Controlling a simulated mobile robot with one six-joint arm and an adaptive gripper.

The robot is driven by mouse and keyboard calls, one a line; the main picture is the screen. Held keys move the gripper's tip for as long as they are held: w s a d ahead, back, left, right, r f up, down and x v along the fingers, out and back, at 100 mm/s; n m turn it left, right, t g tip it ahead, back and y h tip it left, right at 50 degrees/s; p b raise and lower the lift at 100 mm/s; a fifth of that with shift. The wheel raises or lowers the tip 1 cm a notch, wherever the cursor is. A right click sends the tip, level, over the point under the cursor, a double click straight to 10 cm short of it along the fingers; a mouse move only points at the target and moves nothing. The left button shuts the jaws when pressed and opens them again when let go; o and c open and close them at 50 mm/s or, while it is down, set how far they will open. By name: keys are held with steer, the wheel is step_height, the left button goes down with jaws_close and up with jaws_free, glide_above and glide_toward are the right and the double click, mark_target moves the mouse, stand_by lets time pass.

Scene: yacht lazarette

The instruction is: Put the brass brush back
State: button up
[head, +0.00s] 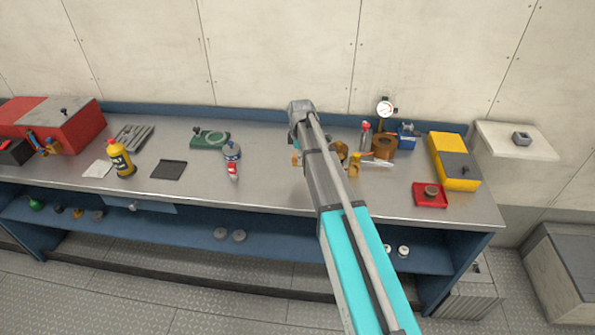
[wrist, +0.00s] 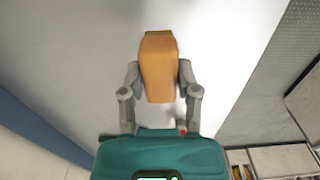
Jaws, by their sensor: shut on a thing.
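In the wrist view my gripper (wrist: 159,80) is shut on an orange-brown block (wrist: 158,62), which looks like the body of the brass brush; no bristles show. The fingers press its two sides, and it sticks out beyond them. Behind it is the plain grey bench top; I cannot tell how far off. In the head view my own arm covers the gripper and most of the held thing, above the bench right of the middle.
On the bench (head: 265,188), right of my arm, stand a brown pot (head: 384,146), a dial gauge (head: 385,108), a blue item (head: 407,136), a red tray (head: 430,195) and a yellow box (head: 452,160). Left are a spray bottle (head: 232,160) and a yellow bottle (head: 121,158).

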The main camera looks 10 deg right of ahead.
mark_target(297, 173)
steer(key=shift+w+a+f+b, duration=0.2)
steer(key=shift+w+f+b, duration=0.35)
steer(key=shift+f, duration=0.25)
steer(key=shift+w+a+f+b, duration=0.15)
steer(key=shift+w+f+b, duration=0.25)
steer(key=shift+f, duration=0.1)
steer(key=shift+f+b, duration=1.5)
steer(key=shift+f, duration=0.1)
steer(key=o, duration=1)
step_height(297, 173, up, 12)
steer(key=p, duration=1.2)
